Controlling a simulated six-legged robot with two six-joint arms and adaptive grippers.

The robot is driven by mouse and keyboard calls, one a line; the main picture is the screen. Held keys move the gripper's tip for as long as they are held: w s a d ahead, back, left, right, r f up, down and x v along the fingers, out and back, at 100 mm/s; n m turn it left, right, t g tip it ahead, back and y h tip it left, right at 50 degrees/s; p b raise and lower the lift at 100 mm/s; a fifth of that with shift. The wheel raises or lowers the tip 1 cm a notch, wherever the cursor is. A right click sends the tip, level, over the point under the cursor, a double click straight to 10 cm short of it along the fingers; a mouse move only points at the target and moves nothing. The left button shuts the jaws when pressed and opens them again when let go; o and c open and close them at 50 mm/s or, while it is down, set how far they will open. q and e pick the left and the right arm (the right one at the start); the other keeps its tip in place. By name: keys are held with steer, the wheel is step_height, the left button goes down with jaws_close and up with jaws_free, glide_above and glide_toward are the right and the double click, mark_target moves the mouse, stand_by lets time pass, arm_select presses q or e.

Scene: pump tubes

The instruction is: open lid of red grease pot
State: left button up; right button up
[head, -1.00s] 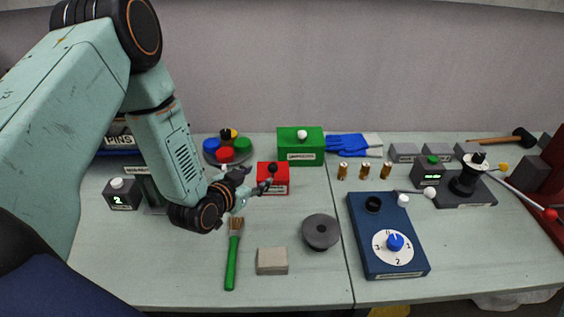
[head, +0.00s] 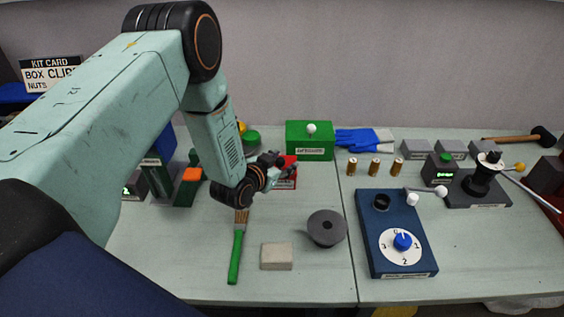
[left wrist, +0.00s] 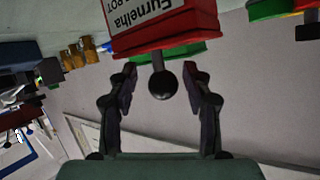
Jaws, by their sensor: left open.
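The red grease pot (head: 287,183) is a red box with a white label on its front, behind the middle of the bench. My left gripper (head: 278,161) is in front of its top and partly hides it. In the left wrist view the pot (left wrist: 165,31) is at the top, and its black ball knob (left wrist: 162,83) on a short stem points toward my palm. My left gripper (left wrist: 161,73) is open, with one finger on each side of the knob and a gap on both sides. The lid looks closed. My right gripper is not in view.
A green box (head: 309,146) with a white knob stands just behind and right of the pot. A blue dial box (head: 395,245) is at right. Bare bench lies between.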

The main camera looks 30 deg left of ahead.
arm_select(q)
steer(key=shift+s+a+r, duration=0.2)
steer(key=shift+s+r, duration=0.05)
steer(key=shift+s, duration=0.2)
steer(key=shift+c, duration=0.7)
steer(key=shift+w+d+f, duration=0.1)
steer(key=shift+w+f, duration=0.2)
steer(key=shift+w, duration=0.2)
steer(key=c, duration=0.5)
steer(key=shift+s, duration=0.2)
jaws_close()
